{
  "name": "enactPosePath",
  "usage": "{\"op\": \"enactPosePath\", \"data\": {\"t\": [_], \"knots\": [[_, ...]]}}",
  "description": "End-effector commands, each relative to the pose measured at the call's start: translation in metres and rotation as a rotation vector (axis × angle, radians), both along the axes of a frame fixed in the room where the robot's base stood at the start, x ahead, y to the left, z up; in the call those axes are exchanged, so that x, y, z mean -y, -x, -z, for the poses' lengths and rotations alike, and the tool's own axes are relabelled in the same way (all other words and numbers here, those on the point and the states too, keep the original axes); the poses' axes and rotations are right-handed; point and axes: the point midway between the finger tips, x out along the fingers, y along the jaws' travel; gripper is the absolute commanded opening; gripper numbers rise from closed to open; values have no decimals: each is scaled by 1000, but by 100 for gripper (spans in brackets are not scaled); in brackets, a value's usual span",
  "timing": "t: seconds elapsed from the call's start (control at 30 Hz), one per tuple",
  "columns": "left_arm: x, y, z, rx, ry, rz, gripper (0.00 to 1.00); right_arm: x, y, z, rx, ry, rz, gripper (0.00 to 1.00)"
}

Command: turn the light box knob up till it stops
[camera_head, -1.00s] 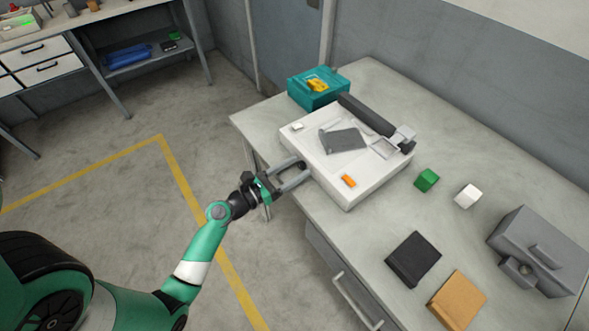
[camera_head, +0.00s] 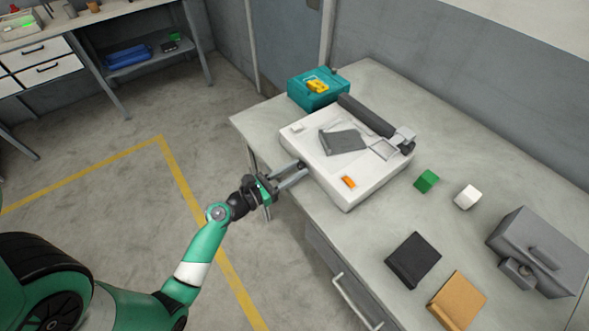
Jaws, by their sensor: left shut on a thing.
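The light box (camera_head: 333,178) is a white, flat box on the grey table. A dark grey flat piece (camera_head: 343,142), a small clear frame and a dark bar lie on its top. My left gripper (camera_head: 298,170) reaches in from the left, its fingers at the box's front-left side. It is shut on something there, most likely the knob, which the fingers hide. My right gripper is not in view.
A teal bin (camera_head: 318,89) with a yellow item stands behind the box. A green cube (camera_head: 427,181), a white cube (camera_head: 467,197), a black box (camera_head: 413,260), a tan box (camera_head: 457,301) and a grey case (camera_head: 537,252) stand to the right. Floor at left is clear.

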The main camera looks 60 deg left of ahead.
Motion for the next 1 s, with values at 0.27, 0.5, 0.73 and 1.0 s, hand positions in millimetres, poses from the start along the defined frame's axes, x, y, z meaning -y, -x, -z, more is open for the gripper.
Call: {"op": "enactPosePath", "data": {"t": [0.27,0.5,0.73,1.0], "knots": [[0,0,0,-30,-177,-1,0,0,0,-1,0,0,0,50],[1,0,0,-60,-353,0,0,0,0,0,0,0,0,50],[1,0,0,-80,-476,0,0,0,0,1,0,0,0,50],[1,0,0,-92,-539,0,0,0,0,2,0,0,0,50]]}}
